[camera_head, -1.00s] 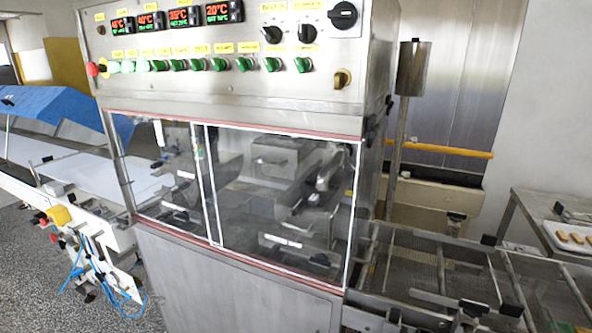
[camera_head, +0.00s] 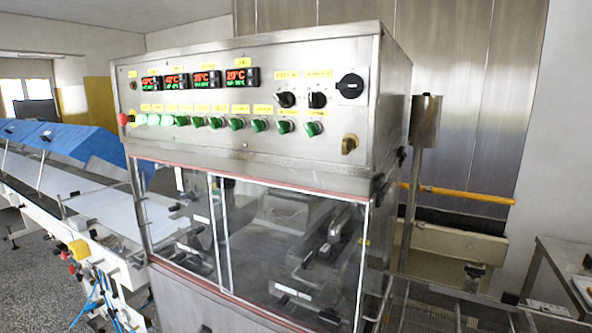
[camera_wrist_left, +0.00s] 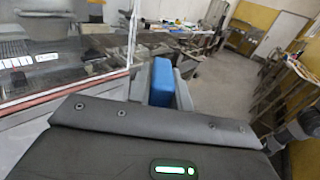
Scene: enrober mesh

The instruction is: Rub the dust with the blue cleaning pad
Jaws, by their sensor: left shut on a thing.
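The blue cleaning pad (camera_wrist_left: 161,84) shows in the left wrist view, upright between the two grey fingers of my left gripper (camera_wrist_left: 161,92). The gripper is shut on the pad. The pad is beside the machine's clear window, and I cannot tell whether it touches anything but the fingers. In the head view neither gripper nor the pad shows. The steel machine (camera_head: 250,110) fills the middle of the head view, with its control panel above the window (camera_head: 290,240). I cannot make out any dust in these frames. My right gripper is not in view.
A white conveyor (camera_head: 110,210) with blue covers (camera_head: 60,138) runs off to the left. A mesh belt (camera_head: 435,312) lies at the lower right, beside a steel table (camera_head: 565,265). An orange bar (camera_head: 465,195) crosses behind. Open floor (camera_wrist_left: 225,95) shows in the wrist view.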

